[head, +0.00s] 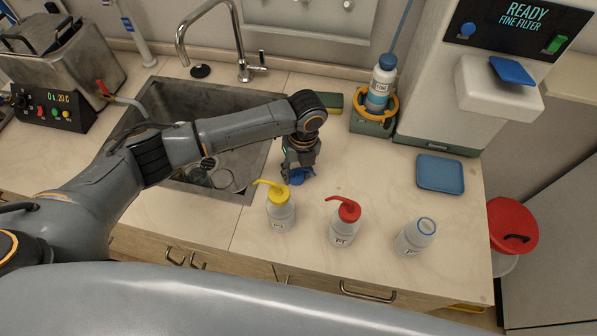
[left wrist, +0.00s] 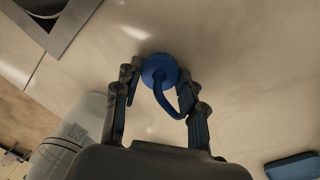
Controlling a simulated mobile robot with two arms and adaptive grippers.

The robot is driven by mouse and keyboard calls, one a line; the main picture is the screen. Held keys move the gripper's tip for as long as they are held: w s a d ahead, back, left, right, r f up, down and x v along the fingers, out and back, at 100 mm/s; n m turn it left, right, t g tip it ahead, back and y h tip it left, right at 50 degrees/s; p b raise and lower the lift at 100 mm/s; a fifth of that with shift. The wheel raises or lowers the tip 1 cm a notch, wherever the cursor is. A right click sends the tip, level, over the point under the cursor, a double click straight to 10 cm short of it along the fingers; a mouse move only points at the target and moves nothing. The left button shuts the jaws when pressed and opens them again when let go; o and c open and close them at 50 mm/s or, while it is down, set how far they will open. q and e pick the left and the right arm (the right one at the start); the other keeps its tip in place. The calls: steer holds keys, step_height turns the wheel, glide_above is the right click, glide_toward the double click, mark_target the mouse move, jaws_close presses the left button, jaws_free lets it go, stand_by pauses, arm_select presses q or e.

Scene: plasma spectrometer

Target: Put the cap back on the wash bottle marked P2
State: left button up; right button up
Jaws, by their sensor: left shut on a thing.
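The blue cap (head: 297,178) with its curved spout is between the fingers of my left gripper (head: 299,166), low over the counter behind the yellow-topped bottle. In the left wrist view, my left gripper (left wrist: 160,82) is shut on the blue cap (left wrist: 159,69), its spout curving towards the palm. I cannot tell whether the cap still touches the counter. An open wash bottle (head: 414,238) with a blue ring at its mouth stands upright at the front right; its label is too small to read surely. My right gripper is not in view.
A yellow-topped bottle (head: 281,212) and a red-topped bottle (head: 344,228) stand left of the open one. A blue square mat (head: 440,173) lies behind it. A sink (head: 258,165) is at the left. A bottle in a green holder (head: 371,126) stands at the back.

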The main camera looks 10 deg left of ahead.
arm_select(q)
steer(key=shift+r, duration=0.15)
step_height(320, 180, up, 9)
steer(key=shift+r+b, duration=0.1)
steer(key=shift+b, duration=1.05)
steer(key=shift+r, duration=0.3)
